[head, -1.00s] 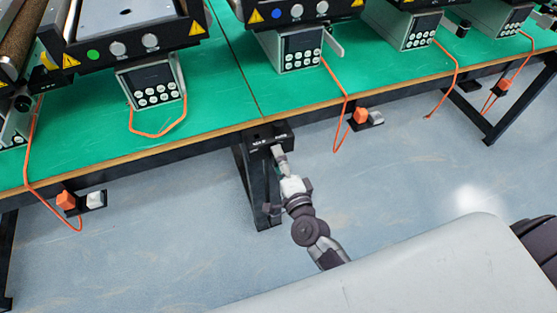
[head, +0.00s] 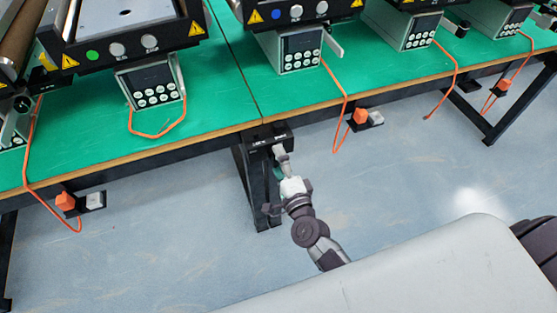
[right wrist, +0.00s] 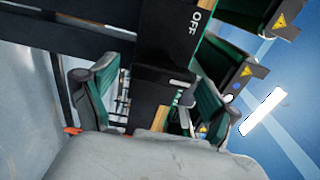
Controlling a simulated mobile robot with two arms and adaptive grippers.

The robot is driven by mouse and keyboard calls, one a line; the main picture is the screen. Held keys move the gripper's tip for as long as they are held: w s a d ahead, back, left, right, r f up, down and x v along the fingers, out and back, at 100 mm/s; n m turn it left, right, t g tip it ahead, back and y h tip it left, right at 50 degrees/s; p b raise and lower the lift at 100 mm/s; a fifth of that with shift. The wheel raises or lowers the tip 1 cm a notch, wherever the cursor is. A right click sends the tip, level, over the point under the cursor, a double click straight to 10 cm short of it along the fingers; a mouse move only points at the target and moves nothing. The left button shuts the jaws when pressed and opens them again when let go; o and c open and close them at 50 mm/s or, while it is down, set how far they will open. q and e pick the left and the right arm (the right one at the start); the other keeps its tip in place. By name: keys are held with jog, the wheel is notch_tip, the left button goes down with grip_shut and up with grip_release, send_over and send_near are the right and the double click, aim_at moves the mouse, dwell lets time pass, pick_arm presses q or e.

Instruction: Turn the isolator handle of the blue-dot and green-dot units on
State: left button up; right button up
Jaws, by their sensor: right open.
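The green-dot unit, with its green dot (head: 92,56), stands at the upper left of the head view. The blue-dot unit, with its blue dot (head: 277,13), stands at the top middle. A black isolator box (head: 268,134) is fixed at the table's front edge between them. My right gripper (head: 283,167) is at the front of this box. In the right wrist view my right gripper (right wrist: 155,98) is open, its fingers wide apart, facing a black panel (right wrist: 168,55) marked OFF. The handle is hard to make out. My left gripper is not in view.
The green table (head: 215,90) carries several conveyor units with grey keypad boxes (head: 155,84). Orange cables hang over its front edge to orange plugs (head: 66,201) beside sockets. Black table legs (head: 468,115) stand below. The floor (head: 160,250) in front is clear.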

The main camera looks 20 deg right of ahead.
jog(key=shift+s, duration=0.1)
jog(key=s, duration=1.2)
jog(key=shift+d, duration=0.2)
jog(key=shift+w, duration=0.1)
